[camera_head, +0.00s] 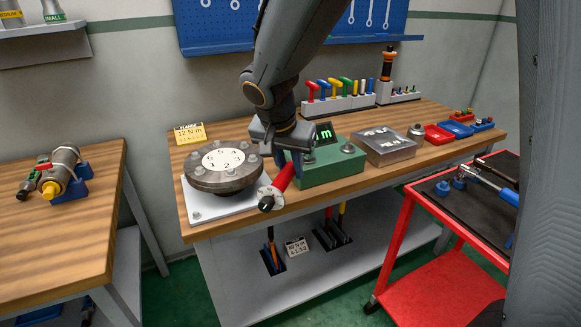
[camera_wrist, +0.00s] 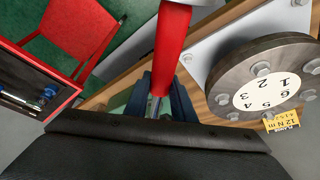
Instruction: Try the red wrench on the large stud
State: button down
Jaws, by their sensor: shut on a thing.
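The red wrench (camera_head: 283,178) is held in my gripper (camera_head: 293,158), over the front left part of a green box (camera_head: 325,167). Its red handle slants down and forward to a dark end past the bench edge. In the wrist view the red handle (camera_wrist: 173,45) runs up from between the blue fingers of my gripper (camera_wrist: 162,100), and its far end is out of frame. The green box has a lit display (camera_head: 324,132) and a metal stud (camera_head: 348,147) on top at the right. My gripper hides part of the box's left side. I cannot tell which stud is the large one.
A round flange (camera_head: 226,182) with numbered bolts stands close left of my gripper on a white plate (camera_head: 205,210). A grey metal box (camera_head: 388,146) stands to the right. A tool rack (camera_head: 340,104) is behind. A red cart (camera_head: 440,245) stands front right.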

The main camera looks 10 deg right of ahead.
jog(key=shift+f+b, duration=0.65)
jog(key=shift+b, duration=0.1)
dwell(1.5)
jog(key=shift+w+a+m+b, duration=0.35)
jog(key=shift+a+m+b, duration=0.3)
jog(key=shift+b, duration=0.1)
dwell(0.3)
jog(key=shift+w+a+h, duration=0.1)
jog(key=shift+a+h, duration=0.05)
jog(key=shift+h, duration=0.15)
dwell(0.3)
jog(key=shift+w+a+m+b, duration=0.15)
jog(key=shift+a+m+b, duration=0.1)
jog(key=shift+m+b, duration=0.1)
jog(key=shift+w+a, duration=0.15)
jog(key=shift+a, duration=0.05)
dwell(0.4)
jog(key=shift+d, duration=0.1)
jog(key=shift+s+d+n+p, duration=0.35)
jog(key=shift+s+d+n, duration=0.3)
jog(key=shift+d+n, duration=0.2)
jog(key=shift+r, duration=0.15)
